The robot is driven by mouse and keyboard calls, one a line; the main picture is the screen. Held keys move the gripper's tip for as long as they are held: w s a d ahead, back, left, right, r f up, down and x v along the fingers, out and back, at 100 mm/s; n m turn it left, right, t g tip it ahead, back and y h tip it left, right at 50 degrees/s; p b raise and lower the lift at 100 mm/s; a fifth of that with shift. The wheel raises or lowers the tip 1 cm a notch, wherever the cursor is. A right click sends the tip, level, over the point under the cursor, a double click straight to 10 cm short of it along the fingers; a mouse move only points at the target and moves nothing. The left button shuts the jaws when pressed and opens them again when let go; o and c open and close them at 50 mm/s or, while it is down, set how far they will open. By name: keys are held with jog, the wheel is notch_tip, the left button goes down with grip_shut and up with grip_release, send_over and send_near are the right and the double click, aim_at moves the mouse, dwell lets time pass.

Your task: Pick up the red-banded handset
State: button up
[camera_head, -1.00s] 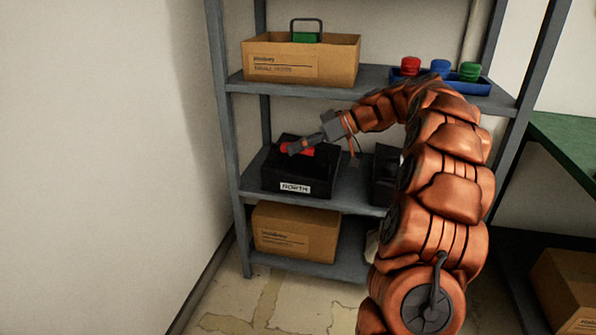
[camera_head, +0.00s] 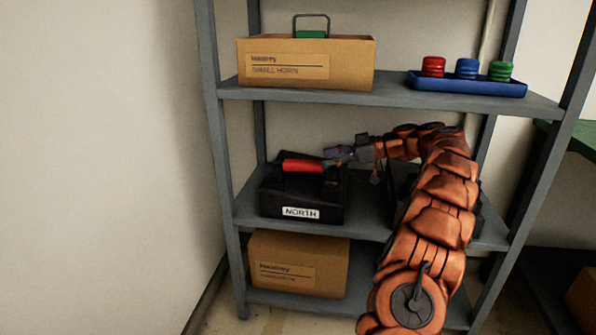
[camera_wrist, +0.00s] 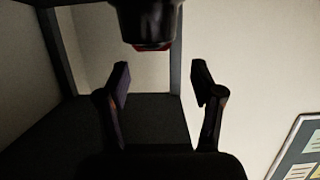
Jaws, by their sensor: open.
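The handset with the red band (camera_head: 303,166) lies across the top of a black phone base labelled NORTH (camera_head: 278,203) on the middle shelf. My gripper (camera_head: 332,157) is just right of the red band, near the handset's right end. In the wrist view my gripper (camera_wrist: 160,78) is open, with nothing between its two fingers. A dark rounded end with a red edge, which looks like the handset (camera_wrist: 147,20), is at the top of that view, beyond the fingertips. Whether a finger touches the handset cannot be told.
A second black phone, mostly hidden by my arm, stands to the right. The shelf above holds a cardboard box (camera_head: 350,65) and a blue tray (camera_head: 465,86) with red, blue and green pieces. Another box (camera_head: 335,268) sits below. Shelf uprights (camera_head: 212,130) flank the space.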

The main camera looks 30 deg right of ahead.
aim_at(316, 163)
jog(key=shift+x, duration=0.8)
jog(key=shift+w+a+f+b, duration=0.1)
jog(key=shift+w+f+b, duration=0.3)
jog(key=shift+b, duration=0.1)
jog(key=x, duration=0.1)
jog(key=b+x, duration=0.1)
jog(key=x, duration=0.1)
jog(key=shift+f, duration=0.3)
jog(key=shift+w+a+f+b, duration=0.1)
jog(key=shift+w+a+b, duration=0.2)
jog(key=shift+w+a, duration=0.2)
jog(key=shift+d, duration=0.1)
grip_shut()
